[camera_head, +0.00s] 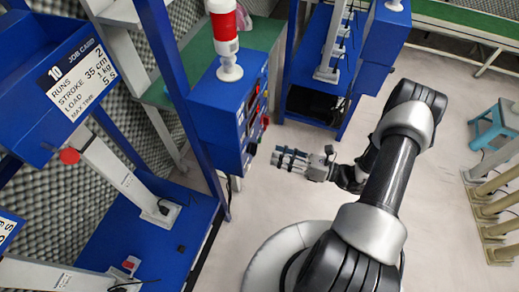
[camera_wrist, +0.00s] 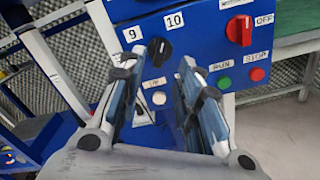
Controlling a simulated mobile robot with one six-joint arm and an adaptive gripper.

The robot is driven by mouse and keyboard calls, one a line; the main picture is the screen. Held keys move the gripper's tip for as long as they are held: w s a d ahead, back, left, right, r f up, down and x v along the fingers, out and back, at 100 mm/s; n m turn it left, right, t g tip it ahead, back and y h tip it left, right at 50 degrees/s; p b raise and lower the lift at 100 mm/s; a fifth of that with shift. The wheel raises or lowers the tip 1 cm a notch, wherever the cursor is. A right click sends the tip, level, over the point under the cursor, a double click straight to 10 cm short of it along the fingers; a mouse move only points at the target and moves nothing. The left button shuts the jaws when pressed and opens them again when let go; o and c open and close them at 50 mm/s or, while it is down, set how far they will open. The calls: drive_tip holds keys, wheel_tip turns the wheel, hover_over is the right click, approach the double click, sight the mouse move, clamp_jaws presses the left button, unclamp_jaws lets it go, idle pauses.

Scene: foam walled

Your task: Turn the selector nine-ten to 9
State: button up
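The selector nine-ten is a black knob (camera_wrist: 159,50) on a blue control panel in the wrist view, below the labels 9 (camera_wrist: 132,34) and 10 (camera_wrist: 174,20). I cannot tell for sure which number it points to. My gripper (camera_wrist: 155,66) is open, its two fingers apart on either side of the view of the knob, with nothing between them. The fingers seem to be short of the panel. In the head view my gripper (camera_head: 282,159) is to the right of the blue control box (camera_head: 222,125) and points at it. The knob cannot be made out there.
A red rotary switch (camera_wrist: 241,30) marked OFF, a green RUN button (camera_wrist: 224,83) and a red STOP button (camera_wrist: 257,74) are right of the knob. A pale button (camera_wrist: 158,97) is below it. A red-and-white lamp (camera_head: 224,30) stands on the box.

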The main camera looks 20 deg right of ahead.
sight(254, 149)
drive_tip(key=x, duration=0.7)
drive_tip(key=shift+w+a+b, duration=0.25)
drive_tip(key=shift+a+b, duration=0.05)
drive_tip(key=shift+b, duration=0.1)
drive_tip(key=shift+c, duration=0.2)
clamp_jaws()
